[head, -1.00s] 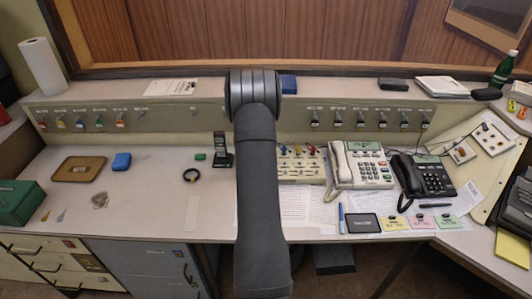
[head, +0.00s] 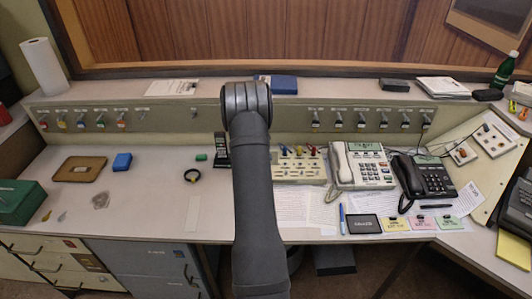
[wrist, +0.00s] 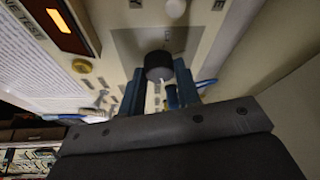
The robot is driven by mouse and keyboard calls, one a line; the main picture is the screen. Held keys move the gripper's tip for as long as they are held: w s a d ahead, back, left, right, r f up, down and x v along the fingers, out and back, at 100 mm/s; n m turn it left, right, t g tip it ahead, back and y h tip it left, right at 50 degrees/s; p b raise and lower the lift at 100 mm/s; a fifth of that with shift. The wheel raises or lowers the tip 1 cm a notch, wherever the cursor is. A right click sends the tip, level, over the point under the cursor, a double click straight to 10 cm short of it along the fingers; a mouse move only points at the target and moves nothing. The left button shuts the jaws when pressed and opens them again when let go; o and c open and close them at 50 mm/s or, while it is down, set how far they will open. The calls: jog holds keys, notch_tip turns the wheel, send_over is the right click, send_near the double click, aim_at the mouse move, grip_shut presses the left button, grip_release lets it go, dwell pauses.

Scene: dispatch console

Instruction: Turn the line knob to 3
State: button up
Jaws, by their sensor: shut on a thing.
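In the wrist view a round black knob (wrist: 157,61) with a white pointer line stands on a grey plate of the console panel. My gripper (wrist: 160,70) has its two blue fingers on either side of the knob and is shut on it. The white line points toward the bottom of the wrist picture. Scale marks around the knob are partly hidden or too blurred to read, so I cannot tell the setting. In the head view my arm hides the knob and my gripper.
In the wrist view a lit orange indicator (wrist: 67,21) and a yellow button (wrist: 82,66) lie left of the knob. In the head view a switch box (head: 298,177), white phone (head: 362,167) and black phone (head: 424,176) stand right of my arm.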

dwell(0.5)
jog(key=o, duration=1)
jog(key=shift+c, duration=0.2)
jog(key=v, duration=1.7)
jog(key=shift+r, duration=0.2)
jog(key=x, duration=1.7)
jog(key=shift+f, duration=0.2)
